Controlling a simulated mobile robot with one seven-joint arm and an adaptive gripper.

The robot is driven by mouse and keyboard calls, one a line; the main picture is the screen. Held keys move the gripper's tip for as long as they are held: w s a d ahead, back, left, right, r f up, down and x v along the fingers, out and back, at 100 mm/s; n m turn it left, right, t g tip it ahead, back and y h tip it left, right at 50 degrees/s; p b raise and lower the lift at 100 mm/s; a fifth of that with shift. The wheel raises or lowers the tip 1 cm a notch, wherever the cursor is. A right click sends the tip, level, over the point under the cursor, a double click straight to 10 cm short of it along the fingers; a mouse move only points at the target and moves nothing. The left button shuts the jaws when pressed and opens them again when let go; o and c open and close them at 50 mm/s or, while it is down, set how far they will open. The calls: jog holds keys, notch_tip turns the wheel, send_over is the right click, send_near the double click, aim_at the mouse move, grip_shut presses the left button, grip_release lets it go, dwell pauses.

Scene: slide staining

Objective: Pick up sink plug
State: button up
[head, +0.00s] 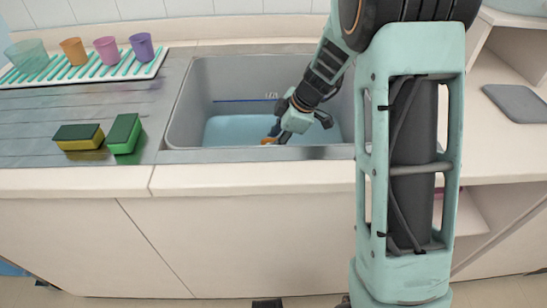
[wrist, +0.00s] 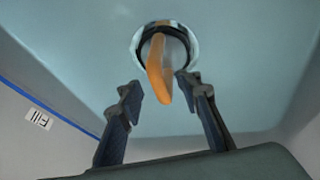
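The sink plug (wrist: 152,45) shows in the wrist view at the top centre, a dark round piece in a shiny metal ring, with an orange handle (wrist: 158,72) standing up toward the camera. In the head view a bit of orange (head: 269,140) shows low in the sink beside my gripper. My gripper (wrist: 158,88) is open, one finger on each side of the handle's near end. The right finger is very close to the handle; I cannot tell whether it touches. In the head view my gripper (head: 277,131) is down inside the sink (head: 190,98).
The sink holds bluish water (head: 232,130), with a blue line (head: 240,100) on its back wall. Two sponges, a flat one (head: 79,136) and a tilted one (head: 125,133), lie on the drainer left of the sink. Several coloured cups stand on a striped rack (head: 85,72). A grey board (head: 516,102) lies at right.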

grip_shut()
jog(key=shift+r, duration=0.1)
dwell(0.6)
